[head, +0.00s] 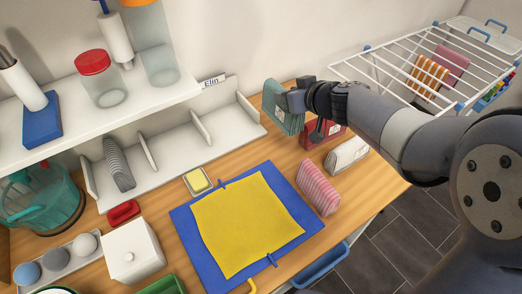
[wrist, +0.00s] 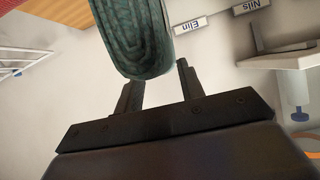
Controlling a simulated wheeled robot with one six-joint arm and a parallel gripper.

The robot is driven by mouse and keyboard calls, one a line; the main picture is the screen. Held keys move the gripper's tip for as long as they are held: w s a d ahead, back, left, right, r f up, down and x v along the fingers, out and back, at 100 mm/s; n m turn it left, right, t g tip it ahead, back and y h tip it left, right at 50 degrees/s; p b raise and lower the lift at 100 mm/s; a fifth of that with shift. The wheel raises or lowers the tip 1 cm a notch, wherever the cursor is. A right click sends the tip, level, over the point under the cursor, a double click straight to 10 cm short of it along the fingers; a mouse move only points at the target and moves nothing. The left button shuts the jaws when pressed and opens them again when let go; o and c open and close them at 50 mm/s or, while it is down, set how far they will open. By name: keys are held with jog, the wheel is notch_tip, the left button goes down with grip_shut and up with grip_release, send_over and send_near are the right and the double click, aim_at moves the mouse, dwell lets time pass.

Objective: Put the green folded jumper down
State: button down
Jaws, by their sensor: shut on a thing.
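The green folded jumper (head: 283,108) is a teal-green upright bundle at the back right of the wooden counter in the head view. My gripper (head: 300,97) is shut on it from its right side. The head view does not make clear whether the jumper's base touches the counter.
A red folded bundle (head: 323,134), a white one (head: 347,155) and a pink striped one (head: 318,187) stand nearby. A white divided rack (head: 222,127) with an "Elin" label (head: 211,81) is to the left. A yellow cloth (head: 245,222) lies on a blue board (head: 190,232).

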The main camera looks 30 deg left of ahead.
notch_tip(320, 180, down, 16)
jog(key=b, duration=0.3)
jog(key=shift+f, duration=0.25)
jog(key=shift+f, duration=0.15)
jog(key=c, duration=0.9)
grip_release()
